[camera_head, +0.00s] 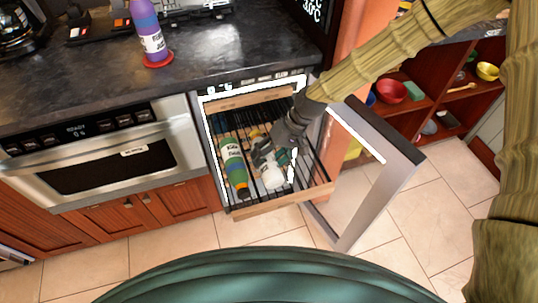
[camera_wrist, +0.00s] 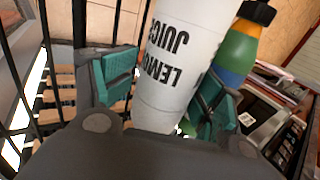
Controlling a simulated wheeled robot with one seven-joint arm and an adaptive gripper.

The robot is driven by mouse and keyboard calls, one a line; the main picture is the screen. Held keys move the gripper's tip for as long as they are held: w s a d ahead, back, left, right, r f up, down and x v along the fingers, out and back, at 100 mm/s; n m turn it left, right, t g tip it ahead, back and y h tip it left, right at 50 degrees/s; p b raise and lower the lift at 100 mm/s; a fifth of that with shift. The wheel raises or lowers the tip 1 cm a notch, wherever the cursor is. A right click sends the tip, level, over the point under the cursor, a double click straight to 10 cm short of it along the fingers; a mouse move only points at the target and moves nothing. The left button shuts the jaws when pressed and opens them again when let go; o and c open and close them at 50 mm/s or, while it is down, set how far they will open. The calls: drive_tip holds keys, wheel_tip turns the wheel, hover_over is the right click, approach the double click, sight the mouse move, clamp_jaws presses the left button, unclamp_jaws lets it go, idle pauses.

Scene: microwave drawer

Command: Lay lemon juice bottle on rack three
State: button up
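The white lemon juice bottle (camera_head: 271,178) is at the pulled-out wire rack (camera_head: 308,195) with the wooden front. Its label reads upside down in the wrist view (camera_wrist: 180,62). My gripper (camera_head: 274,160) reaches down over the rack, its teal-padded fingers (camera_wrist: 168,92) on either side of the bottle. Both pads appear against it, so the gripper looks shut on the bottle. Whether the bottle rests on the wires cannot be told. A green, blue and orange bottle (camera_head: 233,165) lies on the rack to its left and also shows in the wrist view (camera_wrist: 240,48).
The cooler's glass door (camera_head: 382,165) stands open to the right. A microwave drawer (camera_head: 100,160) is to the left under a dark counter (camera_head: 190,62). A purple bottle (camera_head: 148,30) stands on a red coaster (camera_head: 158,61). Red shelves (camera_head: 425,108) hold bowls.

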drive_tip(key=shift+w+d+r, duration=0.1)
idle(0.3)
drive_tip(key=shift+w+d+r, duration=0.1)
drive_tip(key=shift+r, duration=0.1)
drive_tip(key=v, duration=1.1)
drive_tip(key=shift+r, duration=0.2)
drive_tip(key=shift+d, duration=0.15)
